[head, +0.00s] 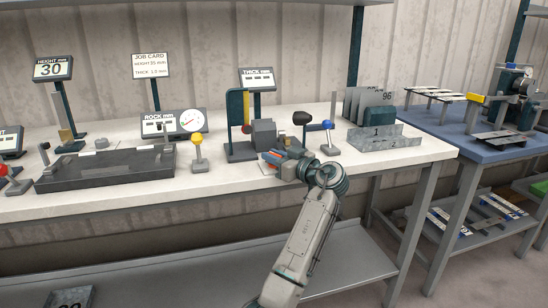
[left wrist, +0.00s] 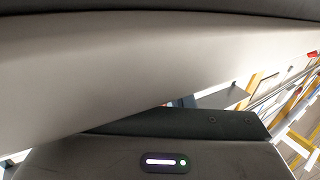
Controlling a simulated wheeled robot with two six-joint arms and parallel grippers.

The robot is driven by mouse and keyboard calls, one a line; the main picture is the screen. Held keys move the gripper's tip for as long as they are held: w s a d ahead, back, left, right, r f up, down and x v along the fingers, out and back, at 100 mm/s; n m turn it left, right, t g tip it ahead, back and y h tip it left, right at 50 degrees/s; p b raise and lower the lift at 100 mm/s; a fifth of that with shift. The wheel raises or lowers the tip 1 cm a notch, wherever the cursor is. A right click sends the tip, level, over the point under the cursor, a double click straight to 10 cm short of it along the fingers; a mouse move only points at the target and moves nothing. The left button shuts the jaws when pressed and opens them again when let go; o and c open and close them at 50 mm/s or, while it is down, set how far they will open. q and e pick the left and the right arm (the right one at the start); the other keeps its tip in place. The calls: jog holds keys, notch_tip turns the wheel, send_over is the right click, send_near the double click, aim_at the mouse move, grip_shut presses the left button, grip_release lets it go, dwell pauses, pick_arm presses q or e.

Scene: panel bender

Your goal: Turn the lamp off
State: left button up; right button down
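I cannot clearly make out which thing is the lamp. A dark rounded head (head: 302,118) stands up behind my arm on the white bench; it may be the lamp or a lever knob, and its lower part is hidden. No glow shows on it. The left wrist view shows mostly my own body, with no fingertips.
A yellow-knobbed lever (head: 197,139) stands left of the gripper and a blue-knobbed lever (head: 328,126) right of it. A black tray-like fixture (head: 105,168) lies at left. An angled metal part (head: 384,138) is at right. The bench front edge runs below.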

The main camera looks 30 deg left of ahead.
pick_arm(q)
jog(key=shift+o, duration=0.8)
jog(key=shift+d, duration=0.25)
jog(key=s+d, duration=0.1)
jog(key=d, duration=0.9)
jog(key=shift+s+b, duration=0.4)
jog(key=shift+b, duration=0.05)
pick_arm(e)
jog(key=shift+w+a+f+t, duration=0.2)
jog(key=shift+w+f+t, duration=0.05)
jog(key=shift+t, duration=0.25)
pick_arm(q)
jog(key=shift+d, duration=0.1)
pick_arm(e)
jog(key=shift+s, duration=0.15)
